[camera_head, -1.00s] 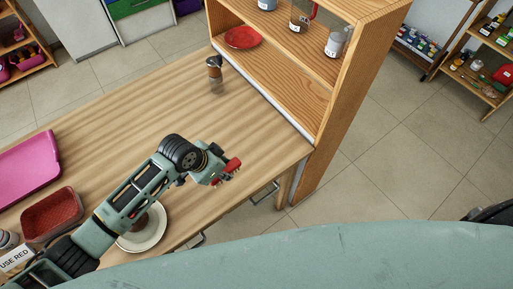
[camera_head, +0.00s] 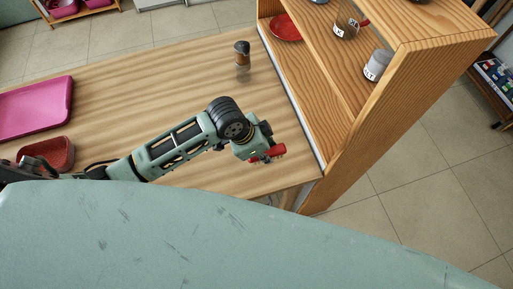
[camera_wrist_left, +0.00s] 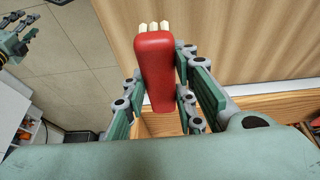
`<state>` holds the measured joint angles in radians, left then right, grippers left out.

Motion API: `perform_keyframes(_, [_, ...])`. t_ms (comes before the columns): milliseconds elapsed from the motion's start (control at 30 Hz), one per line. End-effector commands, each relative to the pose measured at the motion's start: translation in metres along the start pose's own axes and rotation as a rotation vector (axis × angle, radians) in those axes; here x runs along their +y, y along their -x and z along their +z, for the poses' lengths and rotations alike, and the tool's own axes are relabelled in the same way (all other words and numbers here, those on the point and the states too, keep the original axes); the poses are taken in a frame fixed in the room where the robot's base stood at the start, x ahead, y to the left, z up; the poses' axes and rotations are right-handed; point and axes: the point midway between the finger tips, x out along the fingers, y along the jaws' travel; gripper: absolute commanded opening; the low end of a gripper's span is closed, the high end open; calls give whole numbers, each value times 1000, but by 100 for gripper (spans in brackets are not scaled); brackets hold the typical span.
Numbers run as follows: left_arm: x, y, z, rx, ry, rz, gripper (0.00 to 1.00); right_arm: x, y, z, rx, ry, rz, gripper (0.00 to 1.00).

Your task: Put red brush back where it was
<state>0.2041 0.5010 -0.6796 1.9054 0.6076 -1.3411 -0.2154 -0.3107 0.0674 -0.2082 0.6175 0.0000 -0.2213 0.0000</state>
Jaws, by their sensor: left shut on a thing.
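My left gripper (camera_head: 262,147) is shut on the red brush (camera_head: 270,154) above the wooden table (camera_head: 150,75), close to its near right corner by the shelf. In the left wrist view the red brush (camera_wrist_left: 157,72) sits between the two fingers of the left gripper (camera_wrist_left: 158,85), with pale bristle tips at its upper end. What I take for my right gripper (camera_wrist_left: 14,45) shows small at the upper left of that view; its jaw state is unclear.
A wooden shelf (camera_head: 372,110) stands at the table's right end, with a red plate (camera_head: 285,27), a labelled jar (camera_head: 377,66) and a mug (camera_head: 346,24). A brown-filled shaker (camera_head: 242,58) stands on the table. A pink tray (camera_head: 36,108) and red bin (camera_head: 48,154) are at left.

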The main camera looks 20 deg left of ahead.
Motion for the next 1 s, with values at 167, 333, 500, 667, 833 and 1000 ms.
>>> perform_keyframes(167, [-34, -13, 21, -2, 3, -1, 1, 4, 8, -1, 0, 0, 4, 40])
perform_keyframes(333, [-50, -21, 30, 2, 0, 0, 1, 15, 10, -9, 11, -2, 17, 40])
perform_keyframes(500, [-50, -36, 38, 0, 2, 3, 1, 22, 15, -14, 18, -5, 26, 40])
perform_keyframes(667, [-51, -55, 45, 1, 2, 2, 1, 21, 19, -13, 17, -5, 25, 40])
perform_keyframes(833, [-51, -60, 47, 2, -1, 0, 1, 20, 19, -11, 14, -3, 23, 40])
perform_keyframes(1000, [-51, -60, 47, 2, -1, 0, 1, 16, 18, -10, 13, -2, 18, 40])
